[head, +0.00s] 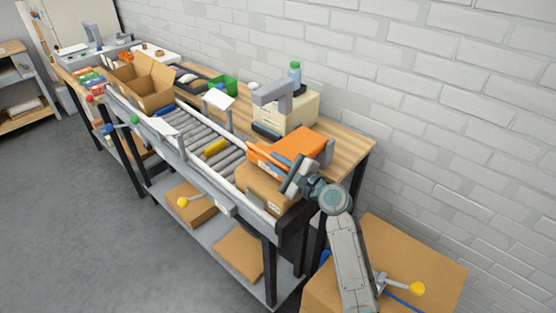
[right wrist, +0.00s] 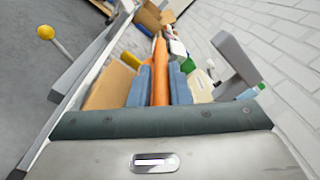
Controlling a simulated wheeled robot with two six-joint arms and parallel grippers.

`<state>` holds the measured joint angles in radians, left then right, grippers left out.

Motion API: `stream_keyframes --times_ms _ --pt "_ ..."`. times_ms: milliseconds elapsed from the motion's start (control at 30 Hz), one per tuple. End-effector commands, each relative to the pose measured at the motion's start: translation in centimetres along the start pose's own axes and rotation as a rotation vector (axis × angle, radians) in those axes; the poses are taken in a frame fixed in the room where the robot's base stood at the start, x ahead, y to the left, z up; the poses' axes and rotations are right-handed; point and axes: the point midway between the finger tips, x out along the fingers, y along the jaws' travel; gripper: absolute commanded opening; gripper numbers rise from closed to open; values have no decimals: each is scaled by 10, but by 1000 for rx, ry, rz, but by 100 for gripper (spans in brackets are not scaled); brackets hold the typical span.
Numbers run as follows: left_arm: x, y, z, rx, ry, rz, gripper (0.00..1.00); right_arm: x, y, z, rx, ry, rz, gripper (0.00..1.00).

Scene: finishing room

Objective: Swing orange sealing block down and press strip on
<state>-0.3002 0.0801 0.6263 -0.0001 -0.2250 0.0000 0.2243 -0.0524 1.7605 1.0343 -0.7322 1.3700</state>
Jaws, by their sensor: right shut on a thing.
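The orange sealing block (head: 300,146) sits low over a cardboard box (head: 265,187) at the near end of the roller conveyor. My right gripper (head: 292,174) is at the block's near side. In the right wrist view its two blue-grey fingers (right wrist: 160,88) are shut on the orange block (right wrist: 160,64), one on each side. The cardboard box also shows left of the fingers in that view (right wrist: 107,88). I cannot make out a strip, or whether the block touches the box top. My left gripper is not in view.
A beige machine (head: 298,112) with a grey arm stands behind the block, against the brick wall. A yellow piece (head: 214,146) lies on the rollers (head: 195,130). An open carton (head: 145,85) stands farther left. A brown box (head: 430,255) stands on the right.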

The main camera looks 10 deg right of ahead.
Motion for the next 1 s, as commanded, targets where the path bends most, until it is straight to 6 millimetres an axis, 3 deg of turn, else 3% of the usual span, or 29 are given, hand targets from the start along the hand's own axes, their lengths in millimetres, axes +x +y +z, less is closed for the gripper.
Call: stream_keyframes --times_ms 333,367,467,767,1000 --pt "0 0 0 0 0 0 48 0 1 -2 0 3 3 0" --pt "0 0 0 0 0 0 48 0 1 -2 0 3 3 18" --pt "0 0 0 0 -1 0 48 0 1 -2 0 3 2 36" --pt "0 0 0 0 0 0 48 -2 1 -1 1 2 1 36" --pt "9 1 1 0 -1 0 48 -35 3 -4 -2 4 2 36"
